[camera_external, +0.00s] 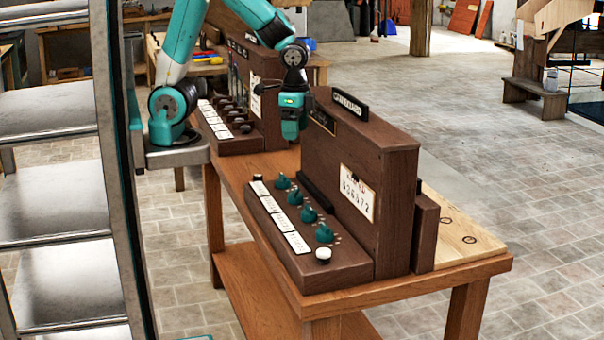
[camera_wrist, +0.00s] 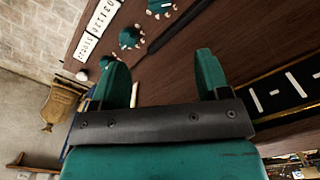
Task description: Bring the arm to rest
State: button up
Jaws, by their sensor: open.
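My teal arm reaches from its mount at the left of the external view toward the near wooden control box (camera_external: 355,195). My gripper (camera_external: 290,128) hangs beside the upper left end of that box, above its sloped panel. In the wrist view my gripper (camera_wrist: 160,80) shows two teal fingers spread apart with nothing between them. Behind them lie the brown box face and teal knobs (camera_wrist: 129,37) with white labels (camera_wrist: 85,47). I cannot tell from these views whether the gripper touches the box.
The box stands on a wooden table (camera_external: 400,295) and has several teal knobs (camera_external: 308,214), a white button (camera_external: 323,255) and a number card (camera_external: 357,193). A second control box (camera_external: 262,100) stands behind. Metal shelving (camera_external: 55,200) is at left. The tiled floor at right is mostly clear.

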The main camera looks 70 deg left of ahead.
jog(key=a+r+n+t+y, duration=0.1)
jog(key=a+r+n, duration=0.15)
jog(key=a, duration=0.45)
jog(key=a+r+n+y, duration=0.1)
jog(key=a+n, duration=0.3)
jog(key=a, duration=0.3)
jog(key=s+a+r+n+g+y, duration=0.1)
jog(key=s+a+r+n, duration=0.3)
jog(key=s+a+n, duration=0.4)
jog(key=s+a+y, duration=0.1)
jog(key=s+a, duration=0.2)
jog(key=a, duration=0.2)
jog(key=shift+a, duration=0.3)
jog(key=shift+w+r, duration=0.1)
dwell(0.9)
